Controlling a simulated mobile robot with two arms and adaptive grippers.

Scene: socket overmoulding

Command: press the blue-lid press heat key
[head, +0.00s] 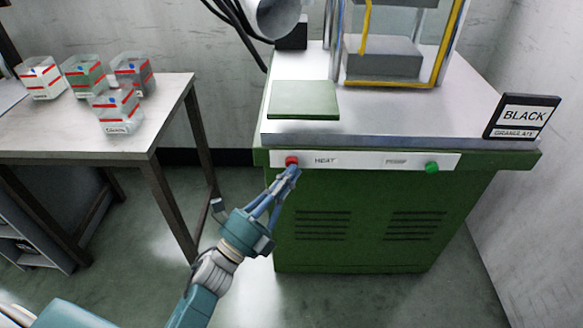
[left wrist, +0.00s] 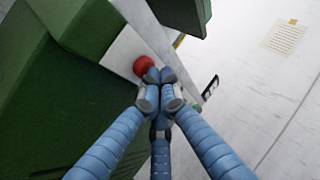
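The green press cabinet (head: 360,225) has a white front strip (head: 350,160) with a red key (head: 291,160) at its left end, labelled HEAT. My left gripper (head: 291,172) reaches up from below, its fingers together and empty, with the tips at the red key's lower edge. In the left wrist view the red key (left wrist: 143,66) shows just left of the closed fingertips (left wrist: 160,76). I cannot tell whether they touch it. No blue lid shows on this press. My right gripper is not in view.
A green key (head: 432,168) sits at the strip's right end. A green plate (head: 304,100) lies on the press top, beside a yellow-edged frame (head: 390,84). A BLACK GRANULATE sign (head: 523,116) stands at right. A table (head: 60,140) at left bears several clear boxes.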

